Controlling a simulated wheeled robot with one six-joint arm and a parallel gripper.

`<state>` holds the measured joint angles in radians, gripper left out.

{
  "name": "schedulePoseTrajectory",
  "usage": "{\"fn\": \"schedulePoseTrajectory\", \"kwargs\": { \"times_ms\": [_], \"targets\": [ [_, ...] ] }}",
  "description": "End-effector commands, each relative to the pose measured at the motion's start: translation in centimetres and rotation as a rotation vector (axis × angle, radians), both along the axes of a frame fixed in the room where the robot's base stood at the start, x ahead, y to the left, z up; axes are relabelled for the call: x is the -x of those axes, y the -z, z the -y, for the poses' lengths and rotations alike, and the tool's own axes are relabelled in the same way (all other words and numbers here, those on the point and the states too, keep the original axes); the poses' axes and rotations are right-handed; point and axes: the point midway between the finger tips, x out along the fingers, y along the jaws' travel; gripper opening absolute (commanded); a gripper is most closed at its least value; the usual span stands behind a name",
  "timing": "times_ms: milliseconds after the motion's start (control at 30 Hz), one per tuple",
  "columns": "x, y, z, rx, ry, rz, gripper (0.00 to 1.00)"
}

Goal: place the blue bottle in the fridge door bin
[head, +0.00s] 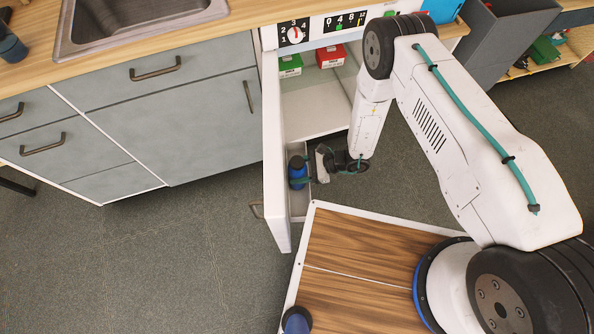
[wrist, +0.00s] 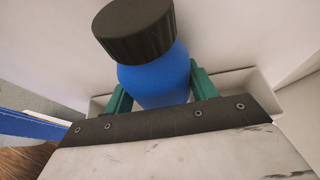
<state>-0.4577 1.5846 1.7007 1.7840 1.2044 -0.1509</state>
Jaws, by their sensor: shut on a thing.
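The blue bottle (head: 298,174) with a dark cap is upright at the inner side of the open fridge door (head: 274,150). My gripper (head: 306,180) is shut on it, with a green finger on each side of the bottle (wrist: 155,75) in the wrist view. The fridge door bin (head: 299,203) is a pale, shallow bin on the door's inner face. Its rim (wrist: 262,85) shows behind and beside the fingers in the wrist view. The bottle appears to be at or in the bin. Its bottom is hidden, so I cannot tell whether it touches the bin floor.
The open fridge interior (head: 312,107) is right of the door, with a green box (head: 290,66) and a red box (head: 331,56) on its upper shelf. Grey cabinets (head: 165,120) stand left. A wood-topped surface (head: 350,270) with a white edge lies in front.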

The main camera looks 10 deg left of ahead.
Motion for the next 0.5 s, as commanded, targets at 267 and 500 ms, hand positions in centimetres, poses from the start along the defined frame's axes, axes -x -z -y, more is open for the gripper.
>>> {"fn": "schedulePoseTrajectory", "kwargs": {
  "times_ms": [267,500],
  "targets": [
    [-0.04,0.98,-0.02,-0.001,0.000,0.001,0.20],
    [-0.02,1.24,-0.01,0.000,0.000,0.001,0.79]
  ]
}}
